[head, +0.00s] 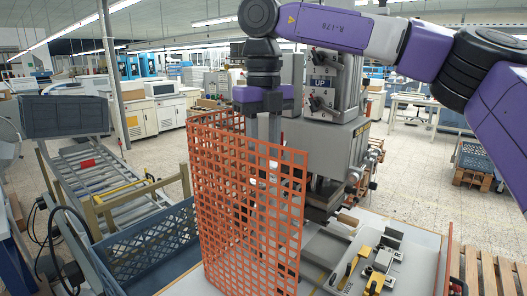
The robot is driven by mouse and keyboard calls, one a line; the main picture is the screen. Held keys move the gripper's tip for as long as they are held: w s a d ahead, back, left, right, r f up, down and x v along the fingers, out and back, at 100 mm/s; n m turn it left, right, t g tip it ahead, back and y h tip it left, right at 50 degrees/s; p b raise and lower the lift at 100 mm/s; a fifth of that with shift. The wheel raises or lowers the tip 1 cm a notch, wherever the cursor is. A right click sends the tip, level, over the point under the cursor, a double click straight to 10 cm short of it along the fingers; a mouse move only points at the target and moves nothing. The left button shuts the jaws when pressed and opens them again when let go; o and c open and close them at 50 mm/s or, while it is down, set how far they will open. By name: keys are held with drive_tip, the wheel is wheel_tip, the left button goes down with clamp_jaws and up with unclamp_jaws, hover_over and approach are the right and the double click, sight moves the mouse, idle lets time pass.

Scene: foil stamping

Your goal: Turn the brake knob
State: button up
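The grey stamping machine (335,140) stands in the middle, with a blue "UP" label on its upper front. A dark knob (317,103) sits below the label and another knob-like fitting (319,58) sits above it. I cannot tell which of these is the brake knob. My gripper (264,180) points straight down to the left of the machine, below the purple wrist. Its fingers are partly hidden behind the orange mesh guard, so their opening is unclear. It looks apart from both knobs, and I see nothing held in it.
The orange mesh guard (232,215) stands upright in front of my gripper. A blue-grey crate (150,247) is at lower left, beside a roller conveyor (92,175). Yellow and grey tools (372,268) lie on the table at lower right. Handles (355,180) stick out from the machine's right side.

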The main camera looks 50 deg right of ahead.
wheel_tip(320, 180, up, 5)
drive_tip(key=p, duration=0.2)
drive_tip(key=shift+p, duration=0.3)
drive_tip(key=shift+f, duration=0.1)
